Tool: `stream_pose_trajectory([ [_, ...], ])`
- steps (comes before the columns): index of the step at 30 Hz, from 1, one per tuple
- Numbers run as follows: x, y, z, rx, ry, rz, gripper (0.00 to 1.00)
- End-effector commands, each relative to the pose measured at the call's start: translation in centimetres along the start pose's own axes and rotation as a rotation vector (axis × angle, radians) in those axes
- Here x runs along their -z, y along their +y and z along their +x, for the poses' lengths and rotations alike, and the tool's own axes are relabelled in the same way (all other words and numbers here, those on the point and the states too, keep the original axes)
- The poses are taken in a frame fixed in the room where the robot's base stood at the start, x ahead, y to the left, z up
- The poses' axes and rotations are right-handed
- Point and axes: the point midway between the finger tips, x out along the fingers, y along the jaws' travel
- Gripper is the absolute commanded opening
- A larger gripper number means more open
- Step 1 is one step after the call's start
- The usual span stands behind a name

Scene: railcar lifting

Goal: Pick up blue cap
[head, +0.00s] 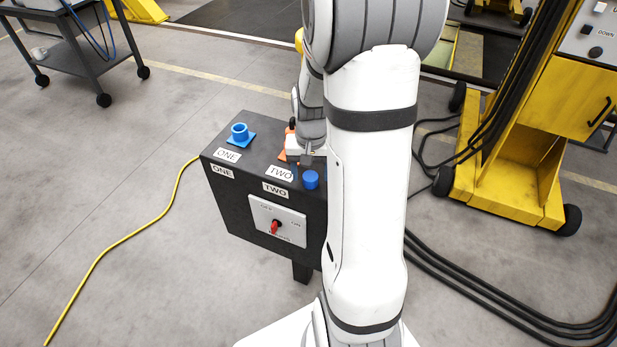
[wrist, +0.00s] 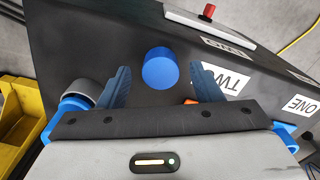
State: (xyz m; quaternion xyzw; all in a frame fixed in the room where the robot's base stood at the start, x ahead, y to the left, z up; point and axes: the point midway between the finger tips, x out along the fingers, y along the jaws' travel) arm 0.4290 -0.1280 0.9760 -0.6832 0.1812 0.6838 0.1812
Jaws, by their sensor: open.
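The blue cap (head: 311,180) is a short round cylinder on top of the black box (head: 232,195), beside the upper label TWO. In the wrist view the blue cap (wrist: 160,68) lies between the tips of my gripper's two blue fingers, with a visible gap on each side. My gripper (wrist: 160,77) is open and holds nothing. In the head view my gripper is just behind the cap, mostly hidden by my arm. How high the fingertips are above the box top is hard to tell.
An orange part (head: 283,155) shows near my gripper. A red switch knob (head: 276,228) is on the box front. A yellow lifting column (head: 510,150) stands right, black cables beside it. A yellow cable (head: 120,241) crosses the floor left.

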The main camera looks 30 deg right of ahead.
Motion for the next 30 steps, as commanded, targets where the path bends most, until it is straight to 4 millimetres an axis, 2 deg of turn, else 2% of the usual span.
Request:
stream_pose_trajectory([
  [4,-0.08,-0.02,1.21,0.000,-0.001,-0.001,0.59],
  [11,-0.06,-0.05,1.33,0.000,0.000,-0.001,0.59],
  [27,-0.07,-0.09,1.29,0.000,0.000,-0.002,0.15],
  [30,-0.07,-0.10,1.28,0.000,0.000,-0.002,0.12],
])
